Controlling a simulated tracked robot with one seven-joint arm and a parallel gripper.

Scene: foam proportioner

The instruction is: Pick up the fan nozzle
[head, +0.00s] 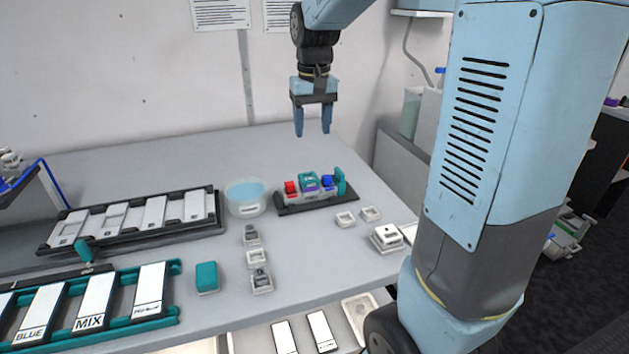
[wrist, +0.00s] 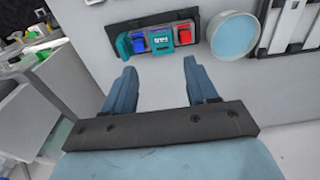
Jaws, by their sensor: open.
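No part is labelled as the fan nozzle. A flat teal upright piece (head: 340,182) at the right end of a small device may be it, but I cannot tell for sure. In the wrist view this teal piece (wrist: 124,45) is at the device's left end. The device has red, teal and blue blocks and sits on a dark base (head: 290,208). My gripper (head: 313,133) is open and empty, pointing down above the table. In the wrist view its two blue fingers (wrist: 160,66) are apart, with bare grey surface between them.
A round tub of blue liquid (head: 246,205) stands left of the device. A black rack of white plates (head: 128,222), a teal rack (head: 140,318) and a teal block (head: 206,277) are further left. Small white holders (head: 258,257) stand in front. The table's back right is clear.

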